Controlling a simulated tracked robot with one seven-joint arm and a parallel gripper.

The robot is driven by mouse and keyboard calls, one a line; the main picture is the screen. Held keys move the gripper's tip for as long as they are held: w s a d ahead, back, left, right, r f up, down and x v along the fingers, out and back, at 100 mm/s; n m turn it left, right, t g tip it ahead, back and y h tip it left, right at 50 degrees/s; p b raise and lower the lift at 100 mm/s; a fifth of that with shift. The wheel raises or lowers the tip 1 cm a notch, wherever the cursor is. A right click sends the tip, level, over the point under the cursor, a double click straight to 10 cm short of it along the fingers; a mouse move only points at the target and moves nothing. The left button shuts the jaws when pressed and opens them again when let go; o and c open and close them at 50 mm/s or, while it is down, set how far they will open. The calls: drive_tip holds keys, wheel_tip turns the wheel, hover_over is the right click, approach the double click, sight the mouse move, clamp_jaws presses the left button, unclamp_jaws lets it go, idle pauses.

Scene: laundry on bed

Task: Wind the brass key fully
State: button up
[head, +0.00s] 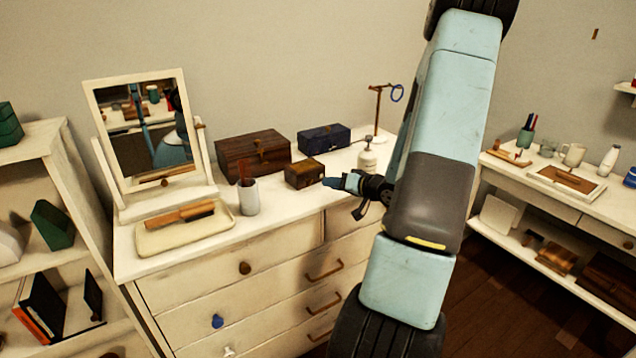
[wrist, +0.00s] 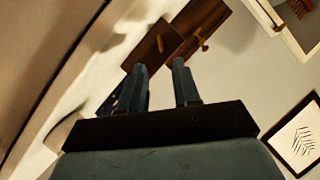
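A small wooden box (head: 303,174) sits on the white dresser top, left of my gripper (head: 338,183). In the wrist view the small box (wrist: 146,50) is just beyond the fingertips. A small brass piece on its face, which looks like the key (wrist: 169,45), lies ahead of the gap between the fingers. My gripper (wrist: 160,64) is open, its two fingers apart with nothing between them. The fingers seem short of the brass piece, but I cannot tell the exact distance. The key's turn angle is too small to read.
A larger wooden chest (head: 253,153) with a brass clasp stands behind the small box. A blue box (head: 324,139), a white bottle (head: 367,156) and a stand with a blue ring (head: 377,110) are nearby. A white cup (head: 248,196), tray (head: 168,238) and mirror (head: 140,120) are left.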

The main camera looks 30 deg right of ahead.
sight(315, 192)
drive_tip(key=x, duration=0.8)
drive_tip(key=shift+w, duration=0.2)
clamp_jaws()
